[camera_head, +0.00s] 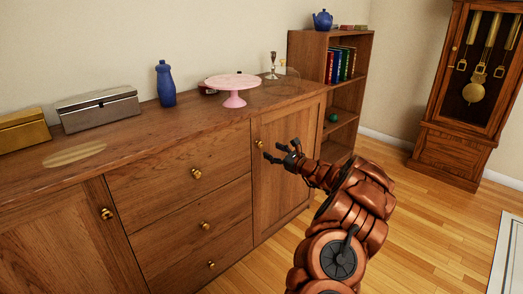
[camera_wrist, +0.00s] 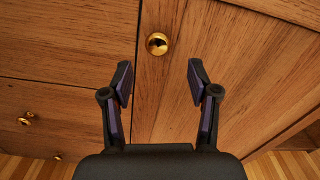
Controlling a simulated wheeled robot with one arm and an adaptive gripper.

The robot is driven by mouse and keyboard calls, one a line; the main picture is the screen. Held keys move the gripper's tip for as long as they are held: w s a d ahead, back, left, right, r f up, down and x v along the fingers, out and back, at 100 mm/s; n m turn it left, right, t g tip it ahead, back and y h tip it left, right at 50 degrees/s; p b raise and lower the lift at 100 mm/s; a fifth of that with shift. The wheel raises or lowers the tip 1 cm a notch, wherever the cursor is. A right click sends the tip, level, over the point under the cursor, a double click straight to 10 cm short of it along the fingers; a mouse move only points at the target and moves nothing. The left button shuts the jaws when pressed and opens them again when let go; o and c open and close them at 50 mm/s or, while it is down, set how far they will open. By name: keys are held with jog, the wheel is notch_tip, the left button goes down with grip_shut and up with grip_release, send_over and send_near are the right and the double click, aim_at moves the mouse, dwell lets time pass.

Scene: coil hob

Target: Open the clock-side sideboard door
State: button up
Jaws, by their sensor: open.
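The wooden sideboard (camera_head: 130,147) runs along the wall. Its clock-side door (camera_head: 289,172) is at the right end, beside the drawers, and is shut. The door's brass knob (camera_head: 259,143) is near its upper left edge. In the wrist view the knob (camera_wrist: 157,43) lies ahead of the fingertips, roughly midway between them. My gripper (camera_head: 275,152) is open and empty in front of the door, apart from the knob. It also shows in the wrist view (camera_wrist: 159,75). The tall clock (camera_head: 468,90) stands at the far right.
Three drawers with brass knobs (camera_head: 195,174) lie left of the door. On top are a pink cake stand (camera_head: 234,99), a blue bottle (camera_head: 165,84) and a silver box (camera_head: 98,108). A bookshelf (camera_head: 341,100) adjoins the right end. The wooden floor (camera_head: 411,215) before the clock is clear.

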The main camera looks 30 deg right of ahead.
aim_at(262, 146)
jog(key=shift+b+x, duration=0.55)
jog(key=shift+x, duration=3)
jog(key=shift+a, duration=0.15)
jog(key=shift+c, duration=0.3)
grip_shut()
